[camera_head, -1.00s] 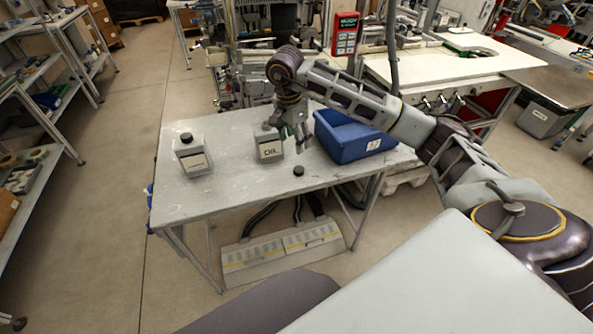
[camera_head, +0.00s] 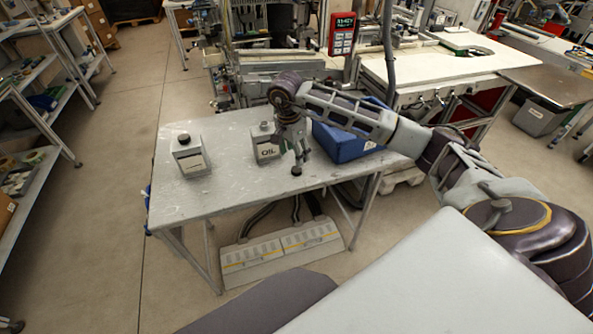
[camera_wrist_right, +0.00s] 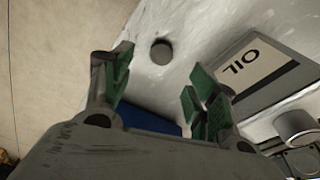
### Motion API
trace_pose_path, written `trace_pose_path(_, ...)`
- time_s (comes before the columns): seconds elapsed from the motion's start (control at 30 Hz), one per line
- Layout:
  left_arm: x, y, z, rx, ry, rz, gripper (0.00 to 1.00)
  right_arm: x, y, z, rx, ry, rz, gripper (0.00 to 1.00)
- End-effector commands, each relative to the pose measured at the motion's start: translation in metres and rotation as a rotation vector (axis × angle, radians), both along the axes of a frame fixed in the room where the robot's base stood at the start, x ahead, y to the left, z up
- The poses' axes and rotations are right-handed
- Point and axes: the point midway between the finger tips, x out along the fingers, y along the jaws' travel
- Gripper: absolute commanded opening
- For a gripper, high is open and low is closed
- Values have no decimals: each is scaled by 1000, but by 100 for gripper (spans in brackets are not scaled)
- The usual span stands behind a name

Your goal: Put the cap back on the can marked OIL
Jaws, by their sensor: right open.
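The can marked OIL (camera_head: 266,148) stands upright on the grey table (camera_head: 230,198), and it also shows in the right wrist view (camera_wrist_right: 268,72). Its spout shows bare in the right wrist view. A dark round cap (camera_head: 296,170) lies on the table to the right of and nearer than the can; it also shows in the right wrist view (camera_wrist_right: 161,52). My right gripper (camera_head: 299,160) points down above the cap. Its fingers (camera_wrist_right: 155,85) are open and empty, with the cap beyond them. My left gripper is not in view.
A second can (camera_head: 190,158) with a dark cap stands at the left of the table. A blue bin (camera_head: 345,146) stands behind my right gripper, partly hidden by my arm. The front left of the table is clear.

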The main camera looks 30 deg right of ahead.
Motion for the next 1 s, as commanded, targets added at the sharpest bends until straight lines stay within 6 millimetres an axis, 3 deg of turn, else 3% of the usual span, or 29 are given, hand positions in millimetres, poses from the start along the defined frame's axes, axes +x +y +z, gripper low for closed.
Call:
trace_pose_path(0.2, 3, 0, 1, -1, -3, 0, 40, 0, -2, -22, 1, 1, -1, 59)
trace_pose_path(0.73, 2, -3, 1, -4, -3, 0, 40, 1, -3, -28, 0, 0, -1, 59)
trace_pose_path(1.0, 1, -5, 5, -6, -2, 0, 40, 3, -6, -49, 1, 2, -1, 59)
